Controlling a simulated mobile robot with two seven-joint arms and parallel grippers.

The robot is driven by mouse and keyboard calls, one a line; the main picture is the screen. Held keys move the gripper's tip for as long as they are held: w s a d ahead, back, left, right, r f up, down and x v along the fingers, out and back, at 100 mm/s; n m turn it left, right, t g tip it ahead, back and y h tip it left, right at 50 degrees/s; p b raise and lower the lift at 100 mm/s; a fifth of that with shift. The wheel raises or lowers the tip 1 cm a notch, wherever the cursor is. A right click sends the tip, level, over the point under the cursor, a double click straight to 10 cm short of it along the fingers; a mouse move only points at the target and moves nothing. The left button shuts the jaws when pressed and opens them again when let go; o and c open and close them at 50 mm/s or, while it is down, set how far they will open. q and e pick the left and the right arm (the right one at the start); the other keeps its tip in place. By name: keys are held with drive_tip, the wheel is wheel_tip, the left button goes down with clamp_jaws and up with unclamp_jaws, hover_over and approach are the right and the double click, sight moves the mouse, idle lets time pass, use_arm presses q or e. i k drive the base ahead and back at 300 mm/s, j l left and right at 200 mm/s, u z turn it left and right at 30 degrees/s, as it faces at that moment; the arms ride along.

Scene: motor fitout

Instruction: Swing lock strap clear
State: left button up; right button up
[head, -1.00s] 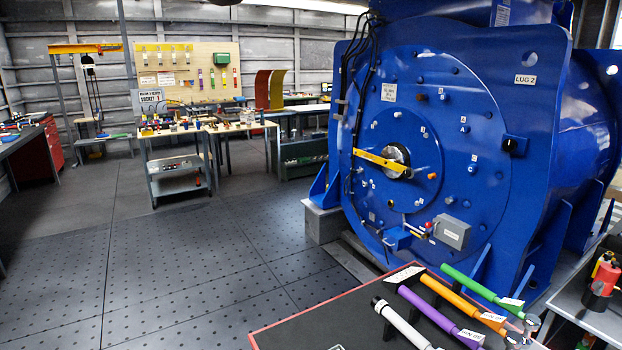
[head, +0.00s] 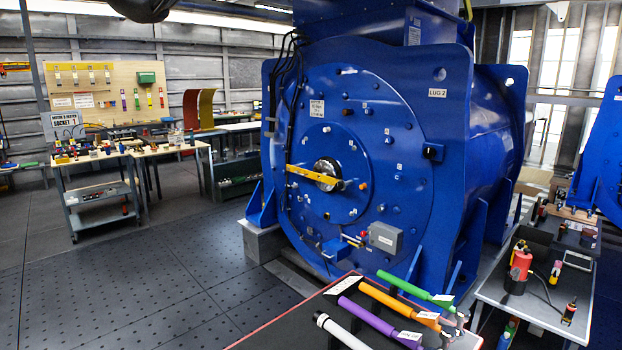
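The lock strap, a yellow bar (head: 308,177), lies across the front of the big blue motor (head: 400,185). It reaches from left of the dark and silver shaft hub (head: 327,173) to its right side, nearly level with a slight slope down to the right. An orange knob (head: 363,186) sits on the motor face just right of the strap's right end. Neither of my grippers shows in the head view, so I cannot see what they hold.
A dark table with a red edge (head: 290,318) in front carries white, purple, orange and green handled tools. A grey bench (head: 500,288) with a red bottle (head: 520,262) stands at right. Carts and a pegboard (head: 110,92) are behind left. The floor at left (head: 130,270) is clear.

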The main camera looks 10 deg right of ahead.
sight(325, 179)
drive_tip(key=k+u, duration=0.1)
drive_tip(key=k, duration=0.55)
drive_tip(key=j+u, duration=0.15)
drive_tip(key=u, duration=1.1)
drive_tip(key=i+j+u, duration=0.1)
drive_tip(key=i, duration=1.1)
drive_tip(key=i+z, duration=0.2)
drive_tip(key=i, duration=0.4)
drive_tip(key=i+j+z, duration=0.2)
drive_tip(key=i, duration=0.4)
drive_tip(key=i+j+z, duration=0.1)
drive_tip(key=i+z, duration=0.2)
drive_tip(key=i, duration=1)
drive_tip(key=i+z, duration=0.5)
drive_tip(key=z, duration=0.25)
drive_tip(key=i+z, duration=0.35)
drive_tip(key=i+l+z, duration=0.1)
drive_tip(key=z, duration=0.3)
drive_tip(key=i+z, duration=0.25)
drive_tip(key=z, duration=0.15)
drive_tip(key=i+z, duration=0.2)
drive_tip(key=z, duration=0.2)
